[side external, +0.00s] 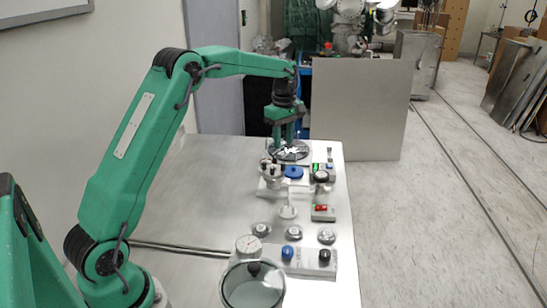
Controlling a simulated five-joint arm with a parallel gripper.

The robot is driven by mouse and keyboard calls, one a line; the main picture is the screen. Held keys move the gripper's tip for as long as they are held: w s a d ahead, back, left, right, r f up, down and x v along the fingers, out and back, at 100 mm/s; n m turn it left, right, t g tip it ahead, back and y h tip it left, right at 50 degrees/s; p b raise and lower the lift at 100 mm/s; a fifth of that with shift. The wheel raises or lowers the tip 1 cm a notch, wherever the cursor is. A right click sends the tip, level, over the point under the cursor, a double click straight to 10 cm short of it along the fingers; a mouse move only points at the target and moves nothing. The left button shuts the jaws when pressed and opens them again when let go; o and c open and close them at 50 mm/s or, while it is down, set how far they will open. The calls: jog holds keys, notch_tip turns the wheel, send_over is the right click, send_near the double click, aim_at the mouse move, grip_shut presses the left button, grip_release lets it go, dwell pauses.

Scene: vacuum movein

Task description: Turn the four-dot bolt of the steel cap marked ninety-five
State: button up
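A round steel cap (304,154) lies at the far end of the bench. A small white patch shows at its middle. Its marking and the dots by its bolts are too small to read. My green gripper (284,143) points straight down over the left part of this cap, its fingers close to the cap's top. I cannot tell whether the fingers touch a bolt or how far apart they are. The gripper and arm hide part of the cap.
Nearer on the bench stand a blue knob (293,172), a red-button box (323,212), a dial gauge (248,245) and a glass-topped vessel (252,290). A grey panel (360,105) stands behind the bench. The bench's left side (200,205) is clear.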

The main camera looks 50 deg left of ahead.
aim_at(283, 163)
jog(key=n, duration=0.6)
jog(key=shift+f, duration=0.1)
dwell(0.3)
jog(key=shift+f, duration=3.8)
jog(key=shift+c, duration=0.4)
grip_shut()
